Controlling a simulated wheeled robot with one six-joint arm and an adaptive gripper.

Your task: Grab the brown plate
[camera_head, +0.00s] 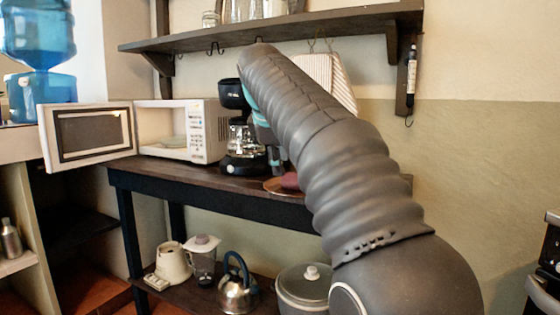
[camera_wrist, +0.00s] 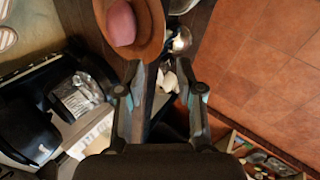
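The brown plate (camera_head: 272,187) lies on the dark wooden table, partly hidden behind my arm in the head view. A dark reddish lump (camera_head: 291,181) rests on it. In the wrist view the plate (camera_wrist: 150,35) is at the top, cut off by the picture edge, with the pinkish lump (camera_wrist: 121,22) on it. My gripper (camera_wrist: 160,72) is open, with nothing seen between its fingers. Its left fingertip overlaps the plate's lower rim in the wrist view; I cannot tell whether they touch. In the head view my gripper (camera_head: 274,158) shows just above the plate, mostly hidden by my arm.
A black coffee maker (camera_head: 242,130) stands close left of my gripper. A white microwave (camera_head: 190,130) with its door open is further left. A wall shelf (camera_head: 270,32) with hooks hangs above. A kettle (camera_head: 238,290) and a pot (camera_head: 304,288) stand on the lower shelf.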

